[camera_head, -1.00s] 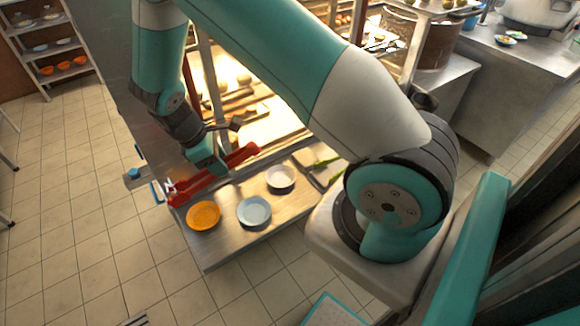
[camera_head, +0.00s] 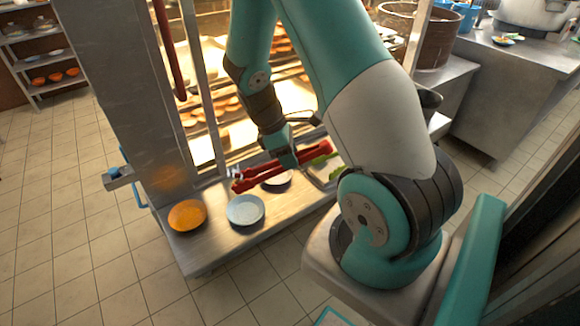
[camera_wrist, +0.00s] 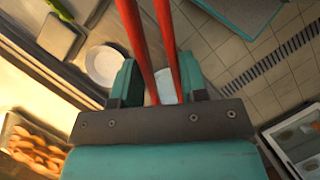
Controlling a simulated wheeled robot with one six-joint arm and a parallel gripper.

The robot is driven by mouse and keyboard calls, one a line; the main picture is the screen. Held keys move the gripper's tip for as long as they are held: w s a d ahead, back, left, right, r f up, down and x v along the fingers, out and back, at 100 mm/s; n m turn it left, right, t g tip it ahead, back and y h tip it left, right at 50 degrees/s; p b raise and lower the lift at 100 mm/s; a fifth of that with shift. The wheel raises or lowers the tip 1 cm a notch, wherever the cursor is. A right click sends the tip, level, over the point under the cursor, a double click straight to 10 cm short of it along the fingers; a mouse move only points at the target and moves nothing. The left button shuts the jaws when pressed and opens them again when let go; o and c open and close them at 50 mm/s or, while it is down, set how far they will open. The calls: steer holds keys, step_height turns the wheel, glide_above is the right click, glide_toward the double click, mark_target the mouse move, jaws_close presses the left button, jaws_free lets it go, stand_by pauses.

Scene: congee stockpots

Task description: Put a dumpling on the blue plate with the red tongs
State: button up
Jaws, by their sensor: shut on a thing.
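The red tongs (camera_head: 290,165) are held in my gripper (camera_head: 287,158), above the steel shelf. Their left end is near the blue plate (camera_head: 245,210), above its far edge. In the wrist view my gripper (camera_wrist: 158,68) is shut around the two red arms of the tongs (camera_wrist: 135,30), whose far ends leave the picture at the top. A pale blue patch of the plate (camera_wrist: 164,88) shows between the arms. A small pale spot is at the tongs' left end in the head view; I cannot tell whether it is a dumpling.
An orange plate (camera_head: 187,215) is left of the blue one. Green tongs (camera_head: 325,158) lie at the right. Lit racks of pastries rise behind, beside a metal post.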

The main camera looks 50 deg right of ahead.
steer(key=shift+s+d, duration=0.1)
stand_by(0.3)
step_height(320, 180, down, 9)
steer(key=b, duration=0.9)
steer(key=shift+b, duration=0.3)
steer(key=o, duration=0.9)
steer(key=shift+c, duration=0.2)
